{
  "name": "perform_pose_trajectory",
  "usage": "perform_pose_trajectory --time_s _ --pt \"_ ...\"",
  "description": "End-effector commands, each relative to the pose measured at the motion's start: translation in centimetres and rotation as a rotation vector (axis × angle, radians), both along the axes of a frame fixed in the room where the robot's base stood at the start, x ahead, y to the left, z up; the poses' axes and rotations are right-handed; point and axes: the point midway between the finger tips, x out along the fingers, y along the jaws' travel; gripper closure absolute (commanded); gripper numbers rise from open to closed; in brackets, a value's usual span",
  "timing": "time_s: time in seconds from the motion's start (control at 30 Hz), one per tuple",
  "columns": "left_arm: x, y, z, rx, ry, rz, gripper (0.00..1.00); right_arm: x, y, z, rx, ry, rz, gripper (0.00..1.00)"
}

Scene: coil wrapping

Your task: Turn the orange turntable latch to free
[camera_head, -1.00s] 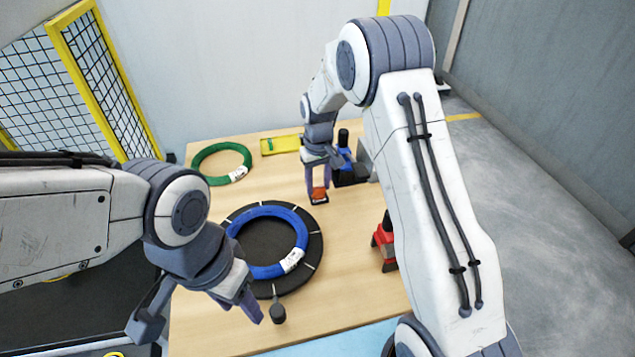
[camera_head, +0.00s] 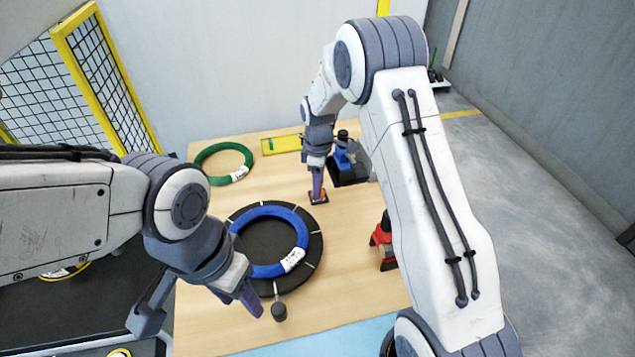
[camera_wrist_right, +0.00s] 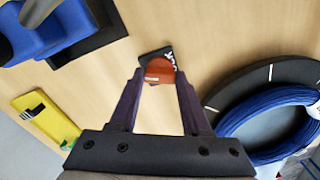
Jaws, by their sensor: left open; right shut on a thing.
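The orange latch (camera_wrist_right: 159,70) sits on a small black base plate (camera_wrist_right: 150,54) with white lettering, on the table just beyond the turntable. My right gripper (camera_head: 318,197) reaches down onto it. In the right wrist view the fingertips (camera_wrist_right: 157,74) are on either side of the orange part, shut on it. In the head view the fingers mostly hide the latch (camera_head: 322,196). The black turntable (camera_head: 315,247) bears a blue coil (camera_head: 265,271) with a white label. My left gripper (camera_head: 243,303) is open and empty above the table's near left part, beside the turntable's dark knobbed handle (camera_head: 279,311).
A green coil (camera_head: 224,147) lies at the back left, near a yellow tray (camera_head: 281,144). A blue device in a black holder (camera_head: 349,168) stands close behind my right gripper. A red tool (camera_head: 382,240) stands at the table's right edge.

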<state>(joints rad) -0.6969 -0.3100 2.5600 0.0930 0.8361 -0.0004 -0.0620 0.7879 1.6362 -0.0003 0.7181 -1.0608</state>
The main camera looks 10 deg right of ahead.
Motion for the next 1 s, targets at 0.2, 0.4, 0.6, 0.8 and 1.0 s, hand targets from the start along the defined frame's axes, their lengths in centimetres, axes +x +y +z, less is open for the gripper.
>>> perform_pose_trajectory --time_s 0.2,0.4,0.6,0.8,1.0 --pt "0.00 0.00 0.32 0.000 0.000 0.000 0.50 0.13 0.10 0.13 0.001 -0.005 0.188 1.00" --pt "0.01 0.00 0.47 0.000 0.000 0.000 0.50 0.14 0.12 0.13 0.001 -0.005 0.322 1.00" --pt "0.00 0.00 0.55 0.000 0.000 0.000 0.50 0.13 0.14 0.12 0.001 -0.005 0.409 1.00" --pt "0.00 0.00 0.59 0.000 0.000 0.000 0.50 0.14 0.15 0.11 0.001 -0.005 0.451 1.00" --pt "0.00 0.00 0.59 0.000 0.000 0.000 0.50 0.14 0.15 0.11 0.001 -0.005 0.462 1.00"
